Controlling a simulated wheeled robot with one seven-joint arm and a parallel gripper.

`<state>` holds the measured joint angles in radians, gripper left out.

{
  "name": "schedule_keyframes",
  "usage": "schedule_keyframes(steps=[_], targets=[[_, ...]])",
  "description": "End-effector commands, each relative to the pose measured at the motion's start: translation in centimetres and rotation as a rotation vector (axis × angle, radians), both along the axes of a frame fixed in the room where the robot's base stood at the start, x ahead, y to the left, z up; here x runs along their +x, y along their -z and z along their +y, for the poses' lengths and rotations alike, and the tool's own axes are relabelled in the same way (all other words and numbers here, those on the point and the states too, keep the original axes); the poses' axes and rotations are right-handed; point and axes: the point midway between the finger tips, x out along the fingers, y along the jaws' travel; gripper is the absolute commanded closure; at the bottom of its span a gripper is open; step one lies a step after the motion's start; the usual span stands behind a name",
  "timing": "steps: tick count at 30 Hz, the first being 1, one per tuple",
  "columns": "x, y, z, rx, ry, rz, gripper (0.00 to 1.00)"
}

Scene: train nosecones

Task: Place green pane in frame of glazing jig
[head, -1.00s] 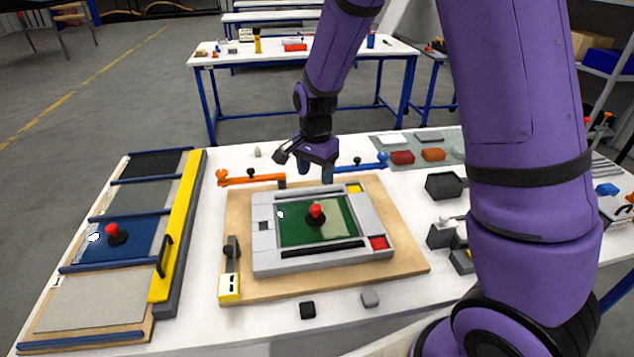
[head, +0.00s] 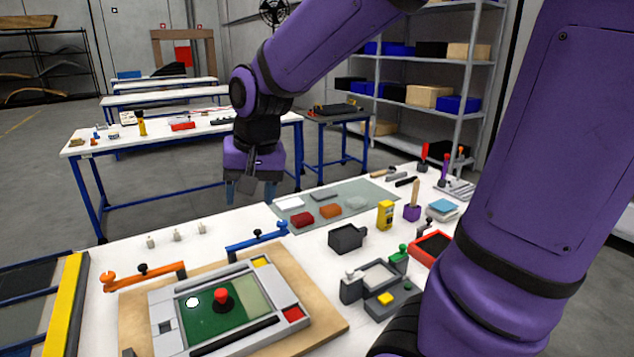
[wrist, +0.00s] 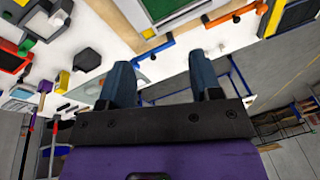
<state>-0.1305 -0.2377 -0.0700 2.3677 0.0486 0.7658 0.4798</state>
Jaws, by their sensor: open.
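The green pane (head: 206,321) lies inside the grey frame of the glazing jig (head: 170,342), with a red-knobbed handle (head: 222,298) standing on it. A paler strip shows at the pane's right side within the frame. The jig sits on a wooden board (head: 318,318) on the white table. My gripper (head: 250,190) is open and empty, raised above the table's far edge, behind the jig and apart from it. In the wrist view its two blue fingers (wrist: 163,82) are spread with nothing between them. Part of the jig's frame and green pane shows at the top there (wrist: 165,8).
An orange clamp (head: 145,276) and a blue clamp (head: 256,240) stand behind the jig. A yellow bar (head: 64,310) borders the rack at left. A grey mat (head: 340,205) with several coloured blocks, a dark bin (head: 346,238) and a red tray (head: 434,247) lie at right.

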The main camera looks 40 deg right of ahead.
Motion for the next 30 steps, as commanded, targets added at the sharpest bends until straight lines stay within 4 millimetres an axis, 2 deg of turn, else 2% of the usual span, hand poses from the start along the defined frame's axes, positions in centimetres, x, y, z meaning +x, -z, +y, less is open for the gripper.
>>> schedule_keyframes(steps=[1, 6, 15, 21, 30], targets=[[-1.3, -1.0, -0.4, -0.009, -0.031, -0.027, 0.42], [-5.5, -3.5, -1.2, -0.058, -0.154, -0.099, 0.42], [-12.4, -5.6, -2.2, -0.167, -0.342, -0.201, 0.42], [-14.4, -5.9, -2.4, -0.211, -0.401, -0.228, 0.42], [-14.6, -5.9, -2.5, -0.216, -0.409, -0.230, 0.42]])
